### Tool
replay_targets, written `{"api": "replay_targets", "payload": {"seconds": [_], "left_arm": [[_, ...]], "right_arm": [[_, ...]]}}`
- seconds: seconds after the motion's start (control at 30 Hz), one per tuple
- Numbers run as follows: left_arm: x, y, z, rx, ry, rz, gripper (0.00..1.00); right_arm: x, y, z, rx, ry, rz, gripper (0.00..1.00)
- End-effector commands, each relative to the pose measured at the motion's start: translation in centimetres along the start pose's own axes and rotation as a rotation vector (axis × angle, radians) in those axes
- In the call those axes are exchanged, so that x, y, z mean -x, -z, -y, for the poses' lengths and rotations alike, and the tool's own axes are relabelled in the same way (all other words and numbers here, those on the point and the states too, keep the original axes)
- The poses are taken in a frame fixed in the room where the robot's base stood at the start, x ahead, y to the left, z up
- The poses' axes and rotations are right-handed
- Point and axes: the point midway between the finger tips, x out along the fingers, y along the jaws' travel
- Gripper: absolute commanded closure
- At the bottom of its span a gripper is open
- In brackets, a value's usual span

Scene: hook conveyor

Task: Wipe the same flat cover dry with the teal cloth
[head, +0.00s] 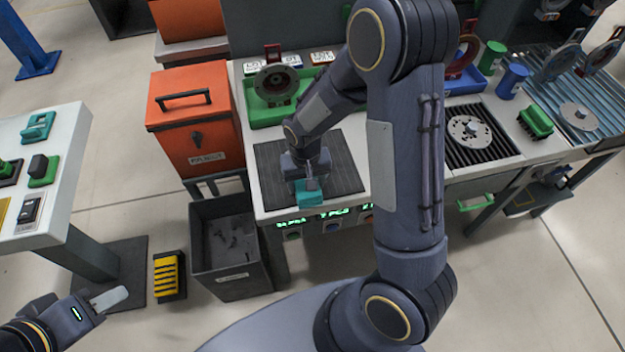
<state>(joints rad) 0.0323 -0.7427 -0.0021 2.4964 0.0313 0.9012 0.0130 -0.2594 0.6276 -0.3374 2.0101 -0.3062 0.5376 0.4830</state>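A teal piece that looks like the folded cloth (308,196) is at the fingertips of my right gripper (312,182), over the front of a dark ribbed mat (345,160). The gripper appears shut on it; whether the cloth touches the mat is unclear. A flat grey round cover (470,132) lies on a black slatted rack to the right, apart from the gripper. Another flat grey disc (578,116) lies on the roller conveyor. No cover shows under the cloth. My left gripper (112,298) is low at the left, away from the benches, with nothing visible in it; its finger gap is not clear.
A green tray (262,112) with a dark flanged part stands behind the mat. A red bin (190,120) and an open grey bin (232,250) stand left of the bench. Green and blue cups (511,80) and a green brush (536,122) are at the right. My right arm hides the bench's middle.

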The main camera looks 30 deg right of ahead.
Motion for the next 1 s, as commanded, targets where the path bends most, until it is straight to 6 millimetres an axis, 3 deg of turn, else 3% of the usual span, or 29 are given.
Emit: {"api": "replay_targets", "payload": {"seconds": [0.47,1.0], "left_arm": [[0.3,0.1,-0.1,0.0,0.0,0.0,0.64],[3.5,1.8,-1.6,0.0,0.0,0.0,0.64]], "right_arm": [[0.5,0.1,0.5,-0.001,0.0,-0.002,0.6],[5.8,0.1,0.5,0.0,0.001,-0.003,0.6]]}}
